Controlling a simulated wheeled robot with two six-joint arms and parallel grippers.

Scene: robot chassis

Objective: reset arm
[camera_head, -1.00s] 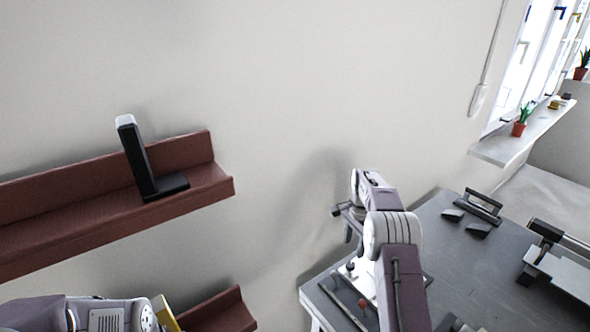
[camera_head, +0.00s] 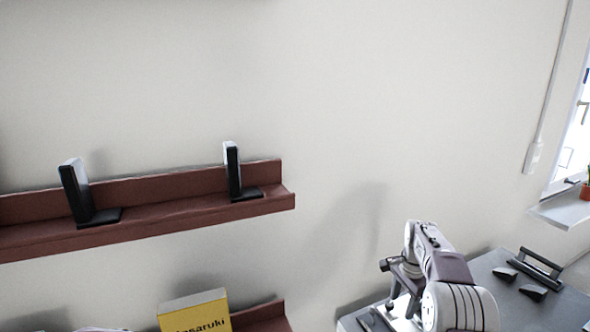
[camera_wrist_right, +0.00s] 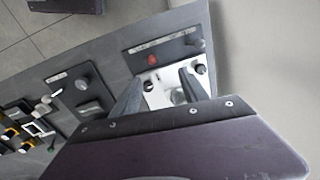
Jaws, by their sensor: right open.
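My right arm comes up at the lower right of the head view, over a grey table. My right gripper (camera_head: 392,284) is small there and partly hidden by its own wrist. In the right wrist view its two dark fingers (camera_wrist_right: 160,93) stand apart with nothing between them. They are over a panel with a silver plate (camera_wrist_right: 172,88), a red knob and dark knobs; I cannot tell whether they touch it. My left gripper is not in view; only a sliver of what may be my left arm shows at the bottom left.
A red-brown wall shelf (camera_head: 165,226) holds two black bookends, left (camera_head: 78,192) and right (camera_head: 234,172). The grey table (camera_head: 493,268) has dark parts and a handle. A window ledge (camera_head: 562,208) is at right.

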